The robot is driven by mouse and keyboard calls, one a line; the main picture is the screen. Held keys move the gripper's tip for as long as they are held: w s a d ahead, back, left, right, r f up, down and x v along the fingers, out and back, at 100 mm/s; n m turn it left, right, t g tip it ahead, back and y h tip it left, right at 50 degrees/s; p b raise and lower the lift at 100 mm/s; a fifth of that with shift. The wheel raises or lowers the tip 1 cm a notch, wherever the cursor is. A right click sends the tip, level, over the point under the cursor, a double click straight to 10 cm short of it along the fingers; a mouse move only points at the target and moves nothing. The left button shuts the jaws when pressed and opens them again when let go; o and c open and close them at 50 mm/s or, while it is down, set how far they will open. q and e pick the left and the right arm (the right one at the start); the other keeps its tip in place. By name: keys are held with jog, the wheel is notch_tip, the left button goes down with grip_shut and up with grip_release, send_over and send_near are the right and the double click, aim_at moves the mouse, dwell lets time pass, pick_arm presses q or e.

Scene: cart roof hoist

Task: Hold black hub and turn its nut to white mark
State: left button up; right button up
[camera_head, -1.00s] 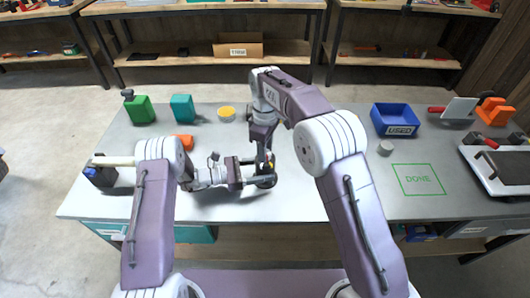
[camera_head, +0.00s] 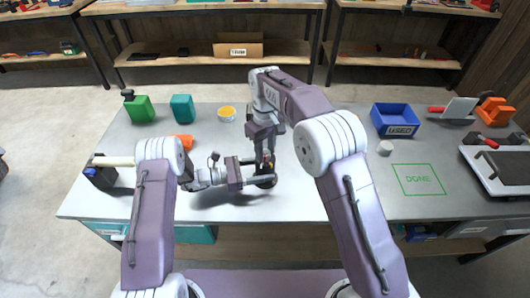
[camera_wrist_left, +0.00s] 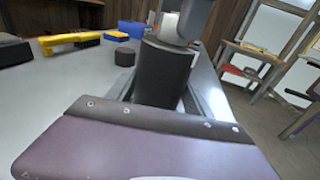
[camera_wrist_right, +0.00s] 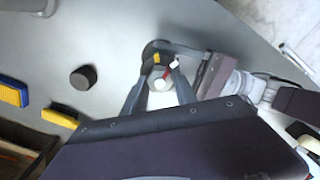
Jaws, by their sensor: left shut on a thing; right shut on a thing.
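The black hub (camera_wrist_left: 163,75) stands upright between the fingers of my left gripper (camera_head: 258,172), which is shut on it from the side. A pale vertical line shows on the hub's side in the left wrist view. My right gripper (camera_wrist_right: 163,72) points down over the hub and is shut on the nut at its top. In the right wrist view a white round top (camera_wrist_right: 162,83), a red stripe (camera_wrist_right: 171,72) and a yellow patch (camera_wrist_right: 156,58) show between its fingertips. The fingers hide much of the nut. I cannot tell whether its mark lines up with the white mark.
A dark puck (camera_wrist_right: 83,77) and a yellow brush (camera_wrist_right: 60,117) lie near the hub. Green containers (camera_head: 140,109) stand at the back left.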

jog(key=o, duration=1.2)
jog(key=shift+n, duration=2.4)
jog(key=shift+n, duration=1.1)
